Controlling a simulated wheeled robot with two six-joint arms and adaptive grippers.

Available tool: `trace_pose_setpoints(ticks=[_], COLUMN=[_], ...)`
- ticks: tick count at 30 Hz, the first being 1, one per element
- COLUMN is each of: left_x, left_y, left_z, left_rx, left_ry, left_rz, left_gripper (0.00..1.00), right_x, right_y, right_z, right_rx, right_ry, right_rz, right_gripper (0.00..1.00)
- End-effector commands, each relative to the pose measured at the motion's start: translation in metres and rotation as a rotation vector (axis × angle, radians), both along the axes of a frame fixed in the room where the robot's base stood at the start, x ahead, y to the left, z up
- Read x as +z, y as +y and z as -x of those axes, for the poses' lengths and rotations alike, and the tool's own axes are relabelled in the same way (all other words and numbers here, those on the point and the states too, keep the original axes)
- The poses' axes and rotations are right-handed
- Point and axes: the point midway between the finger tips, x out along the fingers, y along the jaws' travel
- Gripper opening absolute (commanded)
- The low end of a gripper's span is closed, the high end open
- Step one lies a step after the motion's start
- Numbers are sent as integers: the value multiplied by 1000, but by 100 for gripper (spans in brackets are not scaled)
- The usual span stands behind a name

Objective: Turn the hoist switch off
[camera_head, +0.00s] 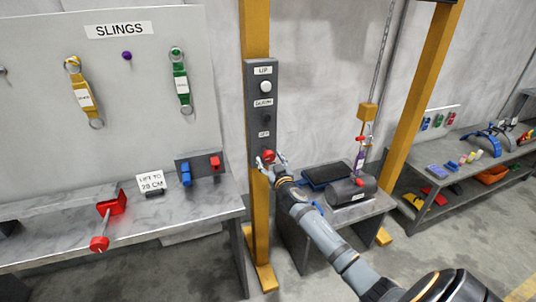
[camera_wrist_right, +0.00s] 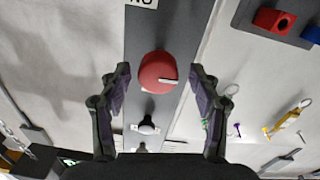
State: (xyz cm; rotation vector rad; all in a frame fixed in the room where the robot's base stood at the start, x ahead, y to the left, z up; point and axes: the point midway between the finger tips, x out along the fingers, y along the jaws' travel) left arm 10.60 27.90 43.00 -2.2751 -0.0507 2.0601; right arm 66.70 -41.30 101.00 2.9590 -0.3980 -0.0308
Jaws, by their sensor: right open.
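The hoist switch is a round red knob (camera_head: 268,156) low on the dark control panel (camera_head: 259,90), which is fixed to a yellow post. In the right wrist view the red knob (camera_wrist_right: 158,72) sits between my fingertips, with a white mark at its right side. My right gripper (camera_head: 271,163) is at the knob; in the wrist view the gripper (camera_wrist_right: 161,84) is open, one finger on each side, with gaps showing. Above the knob, the panel has a white button (camera_head: 265,87) labelled UP and a black button (camera_head: 266,118) under a DOWN label. My left gripper is not in view.
A bench (camera_head: 215,191) with red and blue parts stands left of the post, below a SLINGS board (camera_head: 150,55). A small table (camera_head: 350,211) with a dark cylinder (camera_head: 351,190) and chain hook stands to the right, close to my right arm.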

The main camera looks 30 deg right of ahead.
Motion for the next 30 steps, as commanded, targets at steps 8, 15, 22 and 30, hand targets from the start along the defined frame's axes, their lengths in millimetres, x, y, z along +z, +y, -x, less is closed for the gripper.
trace_pose_setpoints(ticks=[8,15,22,30], left_x=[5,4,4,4], left_y=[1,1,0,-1], left_z=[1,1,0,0], left_rx=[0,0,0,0], left_ry=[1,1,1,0], left_rz=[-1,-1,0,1], left_gripper=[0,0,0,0], right_x=[-1,-1,-1,-1], right_y=[-6,-6,-6,-6], right_z=[-21,-21,-21,-20], right_rx=[0,0,0,0], right_ry=[1,1,1,2], right_rz=[0,1,1,4], right_gripper=[63,60,29,8])
